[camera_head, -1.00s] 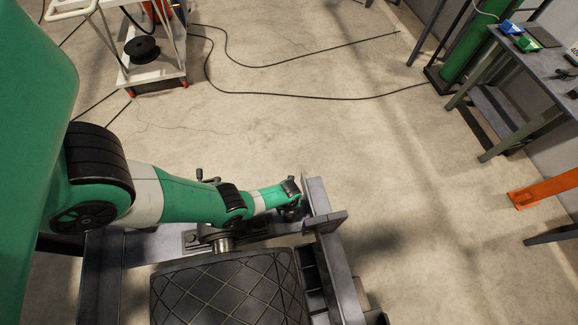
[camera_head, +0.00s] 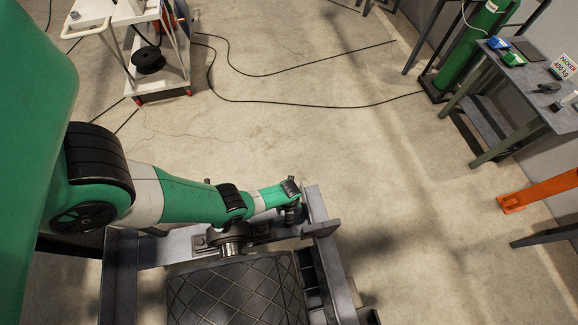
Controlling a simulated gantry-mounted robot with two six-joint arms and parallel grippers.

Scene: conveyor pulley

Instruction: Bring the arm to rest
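My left arm, green with black joints, reaches in from the left over the conveyor frame. Its wrist end is beside the grey upright plate of the frame (camera_head: 330,262). My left gripper (camera_head: 296,214) is small and dark at the arm's end, close to the frame, and its fingers cannot be made out. The black pulley (camera_head: 235,292) with a diamond-pattern surface lies below the arm. Its metal shaft and bearing housing (camera_head: 232,247) show just under the arm. My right gripper is not in view.
A white cart (camera_head: 160,75) with a black spool stands at the upper left. Black cables (camera_head: 300,101) cross the floor. A grey table (camera_head: 520,85) and a green gas cylinder (camera_head: 470,45) are at the upper right. An orange beam (camera_head: 540,190) is at the right. The middle floor is clear.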

